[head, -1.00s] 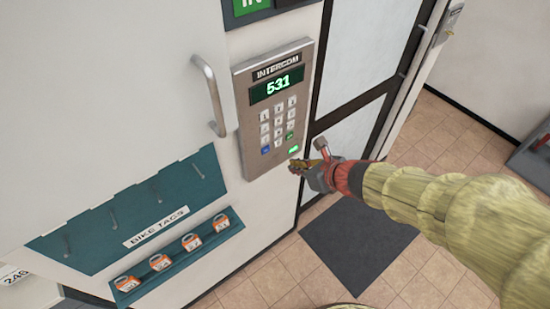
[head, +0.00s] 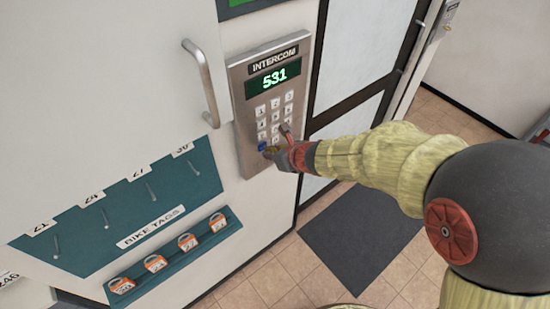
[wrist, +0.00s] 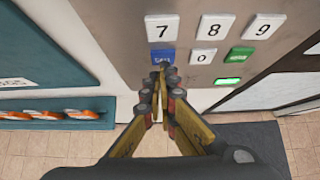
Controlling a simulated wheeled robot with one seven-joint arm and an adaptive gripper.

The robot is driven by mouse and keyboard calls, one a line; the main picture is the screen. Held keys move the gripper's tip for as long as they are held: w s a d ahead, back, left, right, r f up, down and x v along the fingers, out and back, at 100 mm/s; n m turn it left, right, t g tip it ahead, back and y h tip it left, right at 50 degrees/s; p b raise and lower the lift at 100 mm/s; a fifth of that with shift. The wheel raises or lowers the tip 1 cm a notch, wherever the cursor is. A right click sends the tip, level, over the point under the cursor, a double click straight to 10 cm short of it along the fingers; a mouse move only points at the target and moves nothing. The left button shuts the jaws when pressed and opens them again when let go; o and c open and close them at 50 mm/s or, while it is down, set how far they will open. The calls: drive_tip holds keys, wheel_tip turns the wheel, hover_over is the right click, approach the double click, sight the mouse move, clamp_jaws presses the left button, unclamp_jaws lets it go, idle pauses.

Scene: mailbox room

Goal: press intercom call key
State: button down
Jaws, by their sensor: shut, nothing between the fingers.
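The intercom panel (head: 238,98) is a metal box on the wall with a green-lit display (head: 273,78) reading 531. Its blue key (head: 262,146) is at the keypad's lower left; in the wrist view the blue key (wrist: 157,56) looks marked CALL and is below the 7 and left of the 0. My gripper (head: 267,153) is shut and empty. In the wrist view my gripper's fingertips (wrist: 163,70) overlap the lower right part of the blue key. I cannot tell whether they touch it. My gripper and arm hide the panel's lower right keys in the head view.
A green key (wrist: 239,55) and a lit green indicator (wrist: 228,82) sit right of the 0. A door handle (head: 203,85) stands out left of the panel. A teal bike tag board (head: 130,205) with orange tags is lower left. A dark mat (head: 362,225) lies on the floor.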

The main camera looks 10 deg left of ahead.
drive_tip(key=shift+w, duration=0.1)
drive_tip(key=shift+w+a, duration=0.35)
drive_tip(key=shift+a, duration=0.15)
drive_tip(key=shift+w+a+r, duration=0.1)
drive_tip(key=shift+r, duration=0.05)
